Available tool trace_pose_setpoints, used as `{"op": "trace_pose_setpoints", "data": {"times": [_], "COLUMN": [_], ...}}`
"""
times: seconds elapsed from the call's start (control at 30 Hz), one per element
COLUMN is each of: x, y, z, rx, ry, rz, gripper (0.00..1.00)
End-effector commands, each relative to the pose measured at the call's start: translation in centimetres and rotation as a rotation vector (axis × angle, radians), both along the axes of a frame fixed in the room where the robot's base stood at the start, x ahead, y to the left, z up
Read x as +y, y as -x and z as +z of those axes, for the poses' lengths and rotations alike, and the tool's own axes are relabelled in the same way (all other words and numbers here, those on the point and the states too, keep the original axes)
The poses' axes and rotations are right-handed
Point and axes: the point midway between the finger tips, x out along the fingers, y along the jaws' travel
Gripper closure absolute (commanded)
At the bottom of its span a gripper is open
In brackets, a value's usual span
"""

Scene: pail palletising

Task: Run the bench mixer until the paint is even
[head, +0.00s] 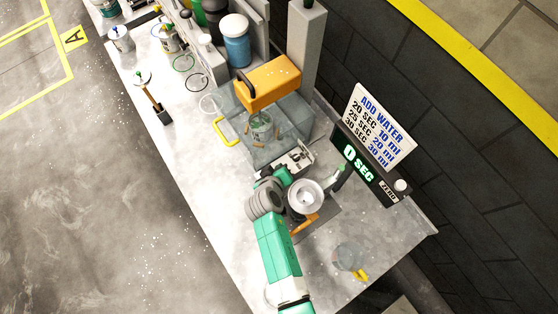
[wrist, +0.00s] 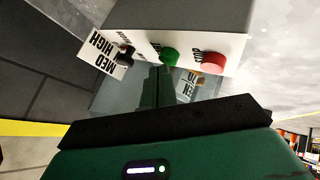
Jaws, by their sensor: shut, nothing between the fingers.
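The bench mixer (head: 270,82) has an orange head above a clear guard box. A clear container (head: 262,127) with something greenish stands inside it. The wrist view shows the mixer's control panel with a green button (wrist: 169,55), a red button (wrist: 213,61) and a black selector knob (wrist: 126,57) beside a MED/HIGH label. My gripper (wrist: 160,70) is shut and empty, its fingertips at the lower edge of the green button. I cannot tell whether they touch. In the head view, my gripper is largely hidden beside the panel (head: 297,158). Paint evenness is not discernible.
A timer display (head: 359,166) reads 0 SEC, below an ADD WATER sign (head: 381,124). A brush-like tool (head: 155,103) and several pails occupy the far bench.

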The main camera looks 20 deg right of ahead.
Motion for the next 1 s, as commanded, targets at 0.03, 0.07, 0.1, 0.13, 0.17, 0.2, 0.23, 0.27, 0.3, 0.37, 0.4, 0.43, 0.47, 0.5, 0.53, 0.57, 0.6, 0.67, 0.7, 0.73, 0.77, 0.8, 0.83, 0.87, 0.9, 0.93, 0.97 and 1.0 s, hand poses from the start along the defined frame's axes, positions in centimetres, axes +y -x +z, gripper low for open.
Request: {"op": "trace_pose_setpoints", "data": {"times": [0.03, 0.07, 0.1, 0.13, 0.17, 0.2, 0.23, 0.27, 0.3, 0.37, 0.4, 0.43, 0.47, 0.5, 0.53, 0.57, 0.6, 0.67, 0.7, 0.73, 0.77, 0.8, 0.83, 0.87, 0.9, 0.93, 0.97, 1.0], "x": [0.0, 0.0, 0.0, 0.0, 0.0, 0.0, 0.0, 0.0, -0.01, 0.0, 0.0, 0.0, 0.0, 0.0, 0.0, 0.0, -0.01, 0.0, 0.0, 0.0, 0.0, 0.0, -0.01, -0.01, 0.0, -0.01, -0.01, 0.0], "y": [0.0, 0.0, 0.0, 0.0, 0.0, 0.0, 0.0, 0.0, -0.01, -0.01, 0.0, 0.0, 0.0, 0.0, 0.0, 0.01, 0.01, 0.01, 0.01, 0.01, 0.02, 0.02, 0.02, 0.02, 0.02, 0.02, 0.02, 0.03], "z": [-0.14, -0.17, -0.22, -0.26, -0.3, -0.34, -0.37, -0.42, -0.46, -0.54, -0.59, -0.63, -0.67, -0.71, -0.75, -0.79, -0.84, -0.91, -0.84, -0.83, -0.83, -0.83, -0.85, -0.85, -0.83, -0.8, -0.75, -0.62], "rx": [0.0, 0.0, 0.0, 0.0, 0.0, 0.0, 0.0, 0.0, 0.0, 0.0, 0.0, 0.0, 0.0, 0.0, 0.0, 0.0, 0.0, 0.0, 0.0, 0.0, 0.001, 0.001, 0.001, 0.001, 0.001, 0.001, 0.001, 0.001], "ry": [0.0, 0.0, 0.0, 0.0, 0.0, 0.0, 0.0, 0.0, 0.0, 0.0, 0.0, 0.0, 0.0, 0.0, 0.0, 0.0, 0.0, 0.0, 0.0, 0.0, 0.0, 0.0, 0.0, 0.0, 0.0, 0.0, 0.0, 0.0], "rz": [0.0, 0.0, 0.0, 0.0, 0.0, 0.0, 0.0, 0.0, 0.0, 0.0, 0.0, 0.0, 0.0, 0.0, 0.0, 0.0, 0.0, 0.0, 0.0, 0.0, -0.001, -0.001, -0.001, -0.001, -0.001, -0.001, -0.001, -0.001], "gripper": [1.0, 1.0, 1.0, 1.0, 1.0, 1.0, 1.0, 1.0, 1.0, 1.0, 1.0, 1.0, 1.0, 1.0, 1.0, 1.0, 1.0, 1.0, 1.0, 1.0, 1.0, 1.0, 1.0, 1.0, 1.0, 1.0, 1.0, 1.0]}}
